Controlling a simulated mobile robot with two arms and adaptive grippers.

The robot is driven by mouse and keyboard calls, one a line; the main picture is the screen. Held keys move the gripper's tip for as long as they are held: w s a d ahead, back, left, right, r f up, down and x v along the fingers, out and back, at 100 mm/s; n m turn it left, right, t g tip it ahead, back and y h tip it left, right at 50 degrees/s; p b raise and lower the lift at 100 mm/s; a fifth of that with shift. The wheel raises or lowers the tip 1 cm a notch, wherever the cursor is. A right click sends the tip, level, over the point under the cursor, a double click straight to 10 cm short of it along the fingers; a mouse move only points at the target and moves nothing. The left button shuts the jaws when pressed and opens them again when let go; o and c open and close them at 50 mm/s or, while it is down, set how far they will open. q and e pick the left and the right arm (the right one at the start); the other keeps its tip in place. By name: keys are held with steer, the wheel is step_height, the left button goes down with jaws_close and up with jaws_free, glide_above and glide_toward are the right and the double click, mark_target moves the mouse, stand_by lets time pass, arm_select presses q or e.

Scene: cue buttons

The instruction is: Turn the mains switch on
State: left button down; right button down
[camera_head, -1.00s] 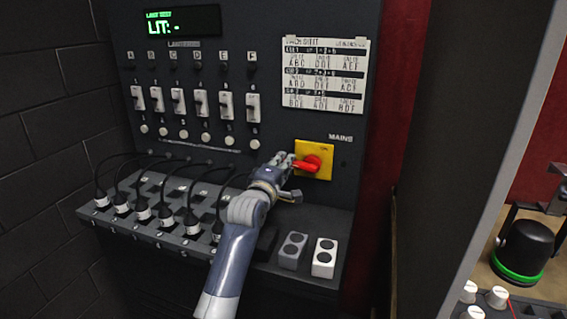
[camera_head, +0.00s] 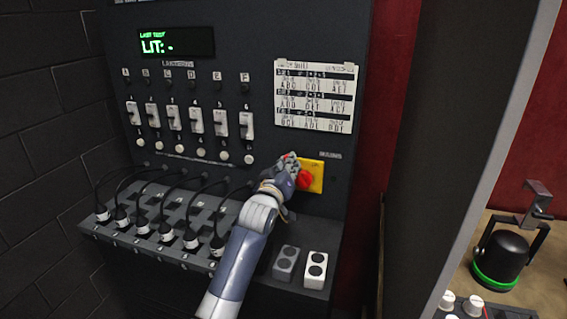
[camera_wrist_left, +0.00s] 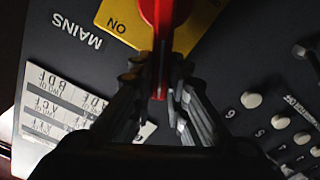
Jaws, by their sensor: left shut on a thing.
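The mains switch is a red rotary handle (camera_head: 305,180) on a yellow square plate (camera_head: 317,172), low on the right of the dark panel, under the "MAINS" label. My left gripper (camera_head: 291,168) is at the handle and hides part of it and of the plate. In the left wrist view the two fingers (camera_wrist_left: 160,88) are shut on the red handle (camera_wrist_left: 161,50), one on each side. The yellow plate (camera_wrist_left: 122,22) there shows the word "ON", upside down. My right gripper is in neither view.
The panel has a green-lit display (camera_head: 176,43), a row of lever switches (camera_head: 196,120), round buttons and a printed sheet (camera_head: 316,95). A ledge below holds several cabled plugs (camera_head: 166,231), a grey block (camera_head: 286,262) and a white block (camera_head: 315,268). A dark partition stands right.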

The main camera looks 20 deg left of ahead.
mark_target(306, 155)
arm_select(q)
steer(key=m, duration=0.1)
steer(key=d+m+p, duration=0.1)
steer(key=shift+d+r+m, duration=0.3)
steer(key=shift+r+m, duration=0.1)
steer(key=shift+s+d+m+p, duration=0.15)
steer(key=shift+d+m, duration=0.35)
steer(key=shift+m, duration=0.35)
steer(key=shift+w+d+m+p, duration=0.15)
steer(key=shift+d+m, duration=0.35)
steer(key=shift+m, duration=0.35)
steer(key=shift+s, duration=0.1)
steer(key=c, duration=1.6)
jaws_free()
steer(key=shift+o, duration=0.2)
steer(key=s, duration=1.2)
steer(key=shift+a, duration=0.2)
